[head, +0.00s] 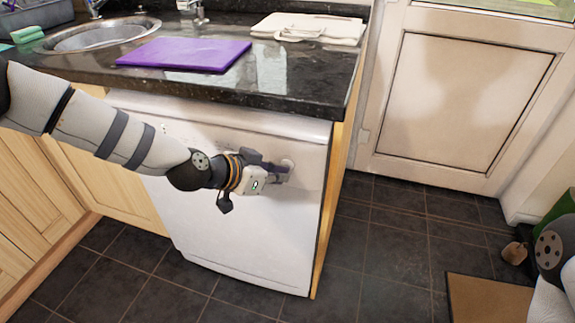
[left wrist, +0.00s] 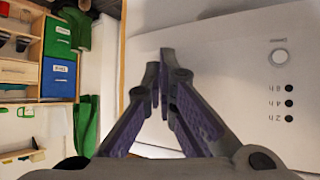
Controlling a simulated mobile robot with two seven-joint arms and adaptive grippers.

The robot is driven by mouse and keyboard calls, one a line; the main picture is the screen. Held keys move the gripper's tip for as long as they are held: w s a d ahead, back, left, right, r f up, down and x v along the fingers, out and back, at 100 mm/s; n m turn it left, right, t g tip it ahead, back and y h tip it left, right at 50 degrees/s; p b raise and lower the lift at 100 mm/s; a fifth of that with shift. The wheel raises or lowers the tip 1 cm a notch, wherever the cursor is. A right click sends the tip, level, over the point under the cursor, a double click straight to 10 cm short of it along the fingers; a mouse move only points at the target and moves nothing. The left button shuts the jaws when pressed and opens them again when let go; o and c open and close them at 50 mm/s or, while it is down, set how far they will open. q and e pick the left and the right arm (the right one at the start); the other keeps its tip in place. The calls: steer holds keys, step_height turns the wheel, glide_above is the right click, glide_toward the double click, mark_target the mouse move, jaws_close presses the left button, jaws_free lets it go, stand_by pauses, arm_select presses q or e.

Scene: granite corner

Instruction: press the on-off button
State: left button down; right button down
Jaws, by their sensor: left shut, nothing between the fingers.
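The white appliance (head: 235,235) stands under the dark counter. My left gripper (head: 280,172) is shut and empty, with its fingertips close to the upper right part of the appliance's front. In the left wrist view, the shut fingers (left wrist: 165,58) point at the white front panel (left wrist: 220,50). A round white button (left wrist: 280,57) sits to their right, under a small label I cannot read. My right gripper is out of view.
Several small dark dots marked in hours (left wrist: 289,103) lie below that button. The counter (head: 200,88) overhangs above my gripper and holds a purple board (head: 185,54). A door (head: 460,100) is at right. Tiled floor (head: 375,240) is clear beside the appliance.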

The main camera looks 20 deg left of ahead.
arm_select(q)
steer(key=shift+s, duration=0.55)
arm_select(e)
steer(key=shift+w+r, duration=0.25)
